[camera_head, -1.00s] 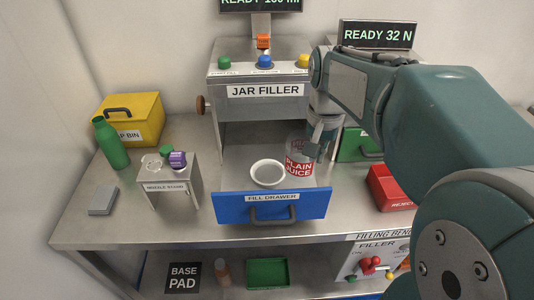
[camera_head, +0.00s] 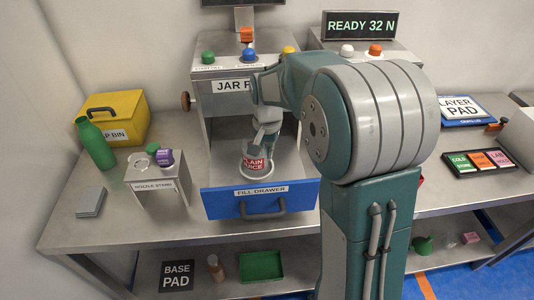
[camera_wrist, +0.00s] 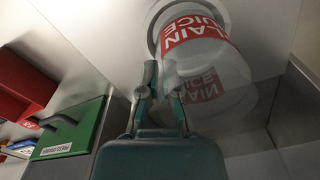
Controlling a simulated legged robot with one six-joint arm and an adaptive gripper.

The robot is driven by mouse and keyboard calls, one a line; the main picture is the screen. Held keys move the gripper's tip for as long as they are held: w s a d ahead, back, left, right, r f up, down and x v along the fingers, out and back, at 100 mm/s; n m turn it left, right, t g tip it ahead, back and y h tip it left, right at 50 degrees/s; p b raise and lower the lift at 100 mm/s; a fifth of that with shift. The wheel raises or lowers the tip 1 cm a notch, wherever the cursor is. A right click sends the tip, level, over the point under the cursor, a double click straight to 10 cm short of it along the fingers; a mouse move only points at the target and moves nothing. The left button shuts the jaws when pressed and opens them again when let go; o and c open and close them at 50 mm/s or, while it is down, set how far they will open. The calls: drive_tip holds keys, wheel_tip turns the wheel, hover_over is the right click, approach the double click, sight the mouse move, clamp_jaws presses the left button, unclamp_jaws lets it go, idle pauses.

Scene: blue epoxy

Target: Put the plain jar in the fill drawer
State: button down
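The plain jar (camera_head: 254,163) is clear with a red label. It is upright at the white ring (camera_head: 244,178) in the pulled-out blue fill drawer (camera_head: 226,203); whether its base rests fully there is hard to tell. In the wrist view the jar (camera_wrist: 194,36) is just beyond and right of my fingertips, with the label upside down. My gripper (camera_head: 265,134) is at the jar's top; in the wrist view its fingers (camera_wrist: 160,75) are close together at the jar's near edge and appear pinched on it. The exact contact is partly hidden.
The jar filler housing (camera_head: 203,110) surrounds the drawer at the back and sides. A nozzle stand (camera_head: 150,186) and green bottle (camera_head: 95,145) are to the left. A green press drawer (camera_wrist: 75,135) is beside my gripper in the wrist view. My arm covers the bench right of the drawer.

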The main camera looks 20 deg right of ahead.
drive_tip(key=shift+f, duration=0.45)
drive_tip(key=c, duration=0.8)
unclamp_jaws()
drive_tip(key=shift+f, duration=0.1)
wheel_tip(320, 180, up, 12)
drive_tip(key=s+a+n+t, duration=0.2)
drive_tip(key=s+n+t, duration=0.3)
drive_tip(key=s, duration=1.8)
drive_tip(key=shift+s+n+t, duration=0.3)
drive_tip(key=shift+s+n, duration=0.05)
drive_tip(key=shift+n, duration=0.55)
drive_tip(key=shift+a+r, duration=0.1)
drive_tip(key=shift+r, duration=0.1)
